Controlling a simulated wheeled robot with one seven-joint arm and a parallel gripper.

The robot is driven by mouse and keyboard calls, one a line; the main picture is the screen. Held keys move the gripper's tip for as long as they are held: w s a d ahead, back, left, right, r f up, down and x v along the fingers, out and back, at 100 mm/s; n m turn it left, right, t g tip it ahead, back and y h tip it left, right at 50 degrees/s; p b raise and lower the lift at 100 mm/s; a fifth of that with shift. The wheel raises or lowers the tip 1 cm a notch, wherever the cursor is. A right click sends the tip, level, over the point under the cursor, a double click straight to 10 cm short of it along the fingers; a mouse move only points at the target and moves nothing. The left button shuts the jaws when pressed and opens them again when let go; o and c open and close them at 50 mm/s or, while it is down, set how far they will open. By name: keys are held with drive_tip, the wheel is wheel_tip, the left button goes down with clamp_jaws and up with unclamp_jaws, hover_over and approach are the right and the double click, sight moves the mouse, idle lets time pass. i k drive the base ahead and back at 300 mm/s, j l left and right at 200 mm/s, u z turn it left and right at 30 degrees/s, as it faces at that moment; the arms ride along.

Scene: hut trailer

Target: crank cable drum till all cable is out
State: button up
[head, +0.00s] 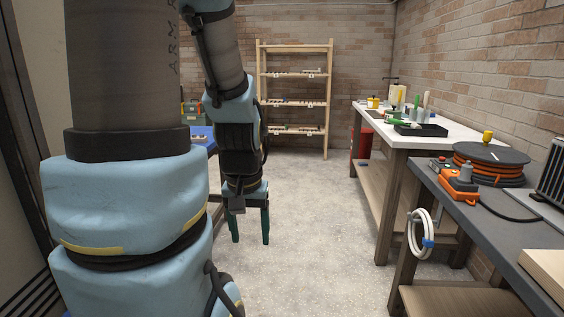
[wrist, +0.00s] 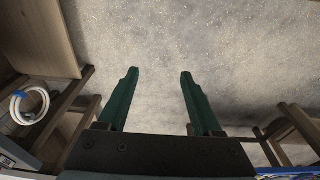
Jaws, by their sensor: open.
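The cable drum (head: 490,160) lies on the dark-topped bench at the right in the head view. It is a flat dark disc with orange cable around its rim. A yellow knob (head: 487,136) stands up from its top. My gripper (head: 249,240) hangs pointing down over the open floor, left of the benches and well apart from the drum. In the wrist view, its two green fingers (wrist: 158,72) are spread with only bare floor between them. The drum is not in the wrist view.
An orange box (head: 459,187) with a grey knob sits beside the drum. A coiled white hose (head: 420,234) hangs at the dark bench's (head: 500,215) side. A white-topped bench (head: 400,140) with tools stands behind it. A wooden shelf (head: 295,90) stands at the back. The middle floor is clear.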

sight(489, 160)
drive_tip(key=z, duration=0.45)
drive_tip(key=i, duration=3.4)
drive_tip(key=i+j+z, duration=0.1)
drive_tip(key=i+z, duration=0.3)
drive_tip(key=i, duration=0.35)
